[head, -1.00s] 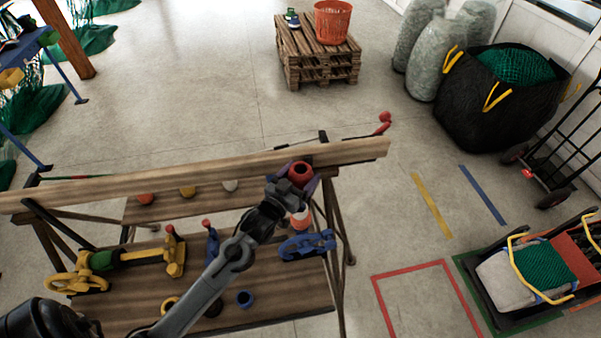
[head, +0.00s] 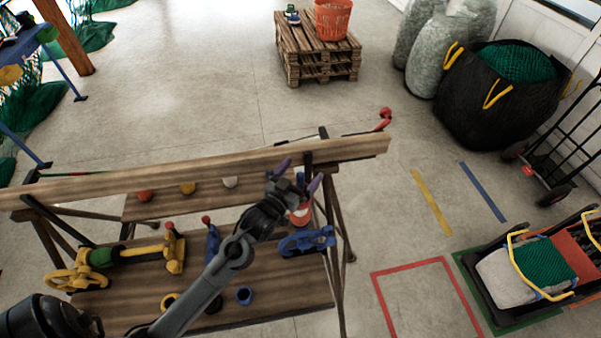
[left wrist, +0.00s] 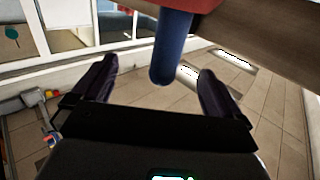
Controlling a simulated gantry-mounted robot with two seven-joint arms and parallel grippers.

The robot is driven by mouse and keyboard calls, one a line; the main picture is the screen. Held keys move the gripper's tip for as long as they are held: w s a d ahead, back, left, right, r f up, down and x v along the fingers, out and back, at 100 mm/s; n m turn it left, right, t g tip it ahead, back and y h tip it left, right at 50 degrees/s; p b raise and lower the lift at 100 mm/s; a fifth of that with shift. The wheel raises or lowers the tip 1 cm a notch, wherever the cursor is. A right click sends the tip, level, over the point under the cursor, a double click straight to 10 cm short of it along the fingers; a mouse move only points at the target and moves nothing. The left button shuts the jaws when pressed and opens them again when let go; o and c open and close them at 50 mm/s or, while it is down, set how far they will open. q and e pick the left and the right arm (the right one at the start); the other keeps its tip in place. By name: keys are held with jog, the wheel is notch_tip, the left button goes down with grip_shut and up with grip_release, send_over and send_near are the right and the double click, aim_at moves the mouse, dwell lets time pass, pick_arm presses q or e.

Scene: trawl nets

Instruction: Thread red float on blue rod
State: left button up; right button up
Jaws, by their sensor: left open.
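In the left wrist view a blue rod (left wrist: 172,50) points down between my gripper's fingers, touching neither. A red part, apparently the red float (left wrist: 192,4), is at the rod's upper end, cut off by the picture's top edge; it looks to be around the rod, but its hole is hidden. My left gripper (head: 300,174) is open and empty by the right end of the wooden beam; its spread dark fingers also show in the left wrist view (left wrist: 157,75). My right gripper is not in view.
The wooden beam (head: 150,181) crosses above a bench (head: 130,300). Several coloured balls sit behind.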

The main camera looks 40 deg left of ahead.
pick_arm(q)
jog(key=s+d+b, duration=0.1)
jog(key=s, duration=0.9)
jog(key=shift+s+d, duration=0.2)
jog(key=shift+s, duration=0.1)
dwell(0.4)
